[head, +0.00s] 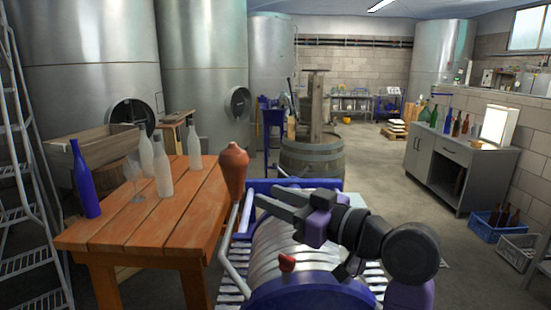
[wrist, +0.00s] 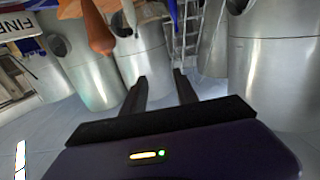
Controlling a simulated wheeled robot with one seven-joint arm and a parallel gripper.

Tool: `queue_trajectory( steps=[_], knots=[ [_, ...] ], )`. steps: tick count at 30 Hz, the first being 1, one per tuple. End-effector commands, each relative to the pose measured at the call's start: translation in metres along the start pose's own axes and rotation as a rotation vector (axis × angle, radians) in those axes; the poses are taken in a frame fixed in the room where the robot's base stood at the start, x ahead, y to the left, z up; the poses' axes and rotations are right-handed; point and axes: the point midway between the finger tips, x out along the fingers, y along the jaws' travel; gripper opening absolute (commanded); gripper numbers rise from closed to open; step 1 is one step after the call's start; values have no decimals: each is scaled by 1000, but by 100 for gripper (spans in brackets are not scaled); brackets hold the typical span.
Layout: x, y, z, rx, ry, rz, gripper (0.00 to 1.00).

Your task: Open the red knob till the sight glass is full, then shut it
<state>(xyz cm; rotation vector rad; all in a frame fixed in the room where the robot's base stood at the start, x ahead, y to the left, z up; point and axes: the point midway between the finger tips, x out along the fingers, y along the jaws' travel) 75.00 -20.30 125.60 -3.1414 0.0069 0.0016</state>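A small red knob (head: 287,262) sits on the front of a ribbed silver drum with blue ends, low in the middle of the head view. My gripper (head: 261,196) is above and behind it, pointing left, with its fingers apart and nothing between them. The wrist view also shows my gripper's two dark fingers (wrist: 160,83) spread, with empty space between. The gripper does not touch the knob. The knob is not seen in the wrist view. I cannot make out a sight glass in either view.
A barrel (head: 312,162) stands behind. A grey cabinet (head: 445,160) and crates are at right; floor between is clear.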

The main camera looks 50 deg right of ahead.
Motion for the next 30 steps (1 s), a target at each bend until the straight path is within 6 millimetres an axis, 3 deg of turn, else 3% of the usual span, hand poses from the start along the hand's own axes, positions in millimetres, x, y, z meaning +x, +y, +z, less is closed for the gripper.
queue_trajectory(
  steps=[3, 12, 25, 28, 30],
  knots=[
    [0, 0, -26, -3, 5, 2, 35],
    [0, 0, -67, -2, 2, 0, 35],
    [0, 0, -74, 0, -1, 0, 35],
    [1, -3, -74, 0, -1, -6, 53],
    [5, -11, -73, 0, -2, -26, 56]
  ],
)
